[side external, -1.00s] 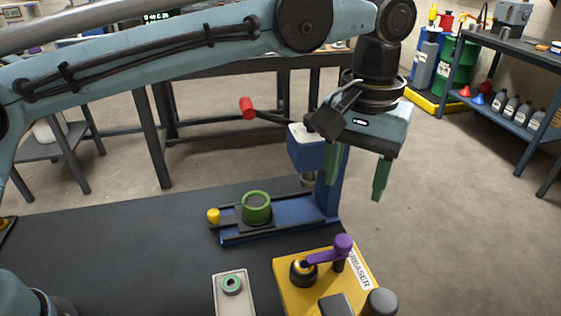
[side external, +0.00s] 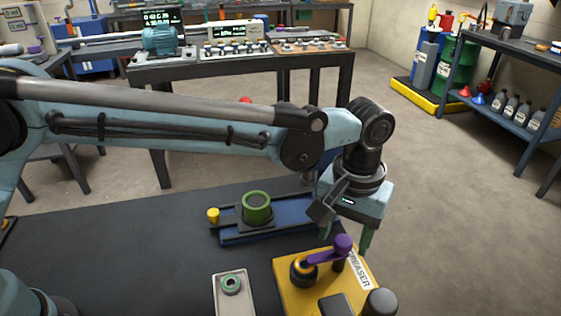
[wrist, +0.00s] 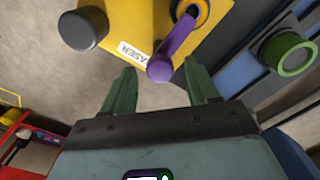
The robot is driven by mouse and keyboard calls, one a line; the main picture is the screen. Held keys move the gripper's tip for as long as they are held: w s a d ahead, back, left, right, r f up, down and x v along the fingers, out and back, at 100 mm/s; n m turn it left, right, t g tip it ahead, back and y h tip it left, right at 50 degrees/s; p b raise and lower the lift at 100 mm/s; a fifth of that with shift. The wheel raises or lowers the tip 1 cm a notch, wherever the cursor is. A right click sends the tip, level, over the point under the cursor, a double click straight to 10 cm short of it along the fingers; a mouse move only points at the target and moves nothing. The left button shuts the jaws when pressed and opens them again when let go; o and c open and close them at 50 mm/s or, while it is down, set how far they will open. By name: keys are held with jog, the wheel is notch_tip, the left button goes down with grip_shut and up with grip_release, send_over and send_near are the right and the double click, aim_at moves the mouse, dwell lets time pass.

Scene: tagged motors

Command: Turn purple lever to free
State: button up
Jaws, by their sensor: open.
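The purple lever (side external: 330,251) sits on top of the yellow greaser box (side external: 291,292) at the front of the bench, its knob end toward the right. In the wrist view the lever (wrist: 178,40) runs from a black and orange pivot (wrist: 190,9) down to its round knob. My gripper (side external: 350,240) is above and just behind the box, pointing down. In the wrist view my gripper (wrist: 160,84) is open, with green fingers apart and nothing between them; the knob shows just ahead of the gap.
A blue fixture (side external: 285,215) with a green ring (side external: 257,207) stands behind and left of the box. A grey tray (side external: 233,296) with a small green ring is left of the box. A dark knob (side external: 381,302) stands at the box's front right corner.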

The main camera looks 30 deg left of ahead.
jog(key=shift+f, duration=0.3)
jog(key=c, duration=1)
jog(key=shift+c, duration=0.2)
